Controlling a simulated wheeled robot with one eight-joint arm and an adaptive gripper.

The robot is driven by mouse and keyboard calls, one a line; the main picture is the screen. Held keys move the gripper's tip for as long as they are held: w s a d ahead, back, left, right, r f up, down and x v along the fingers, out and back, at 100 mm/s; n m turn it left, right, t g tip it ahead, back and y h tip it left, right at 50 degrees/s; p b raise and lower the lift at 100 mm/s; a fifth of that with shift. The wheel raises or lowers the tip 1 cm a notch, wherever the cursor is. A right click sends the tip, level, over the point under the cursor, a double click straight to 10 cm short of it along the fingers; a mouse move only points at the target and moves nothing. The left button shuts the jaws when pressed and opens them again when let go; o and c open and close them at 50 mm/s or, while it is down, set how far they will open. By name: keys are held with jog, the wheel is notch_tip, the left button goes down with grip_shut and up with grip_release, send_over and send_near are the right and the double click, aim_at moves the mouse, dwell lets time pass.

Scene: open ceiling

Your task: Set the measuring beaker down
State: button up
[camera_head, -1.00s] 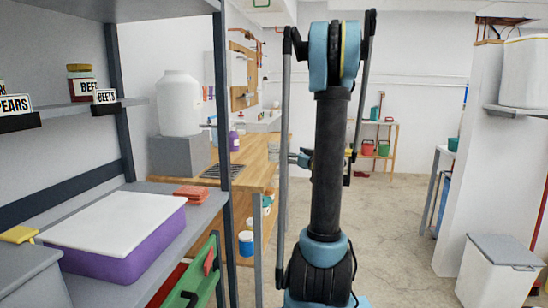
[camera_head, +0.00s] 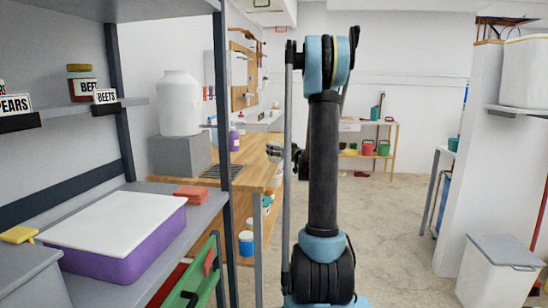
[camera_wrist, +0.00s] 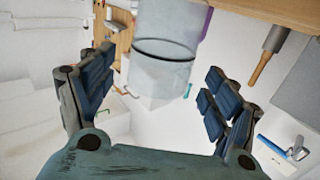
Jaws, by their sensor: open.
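In the head view my gripper (camera_head: 274,151) is a small dark shape over the near part of the wooden counter (camera_head: 258,174). I cannot make out the beaker there.
A purple bottle (camera_head: 234,141) and a dark grate (camera_head: 223,171) are on the counter. A wooden-handled tool (camera_wrist: 267,52) and a blue-handled tool (camera_wrist: 275,148) show at the right of the wrist view. A shelf with a purple bin (camera_head: 120,260) stands at left.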

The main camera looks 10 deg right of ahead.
jog(key=x, duration=0.4)
jog(key=c, duration=1)
jog(key=shift+r, duration=0.1)
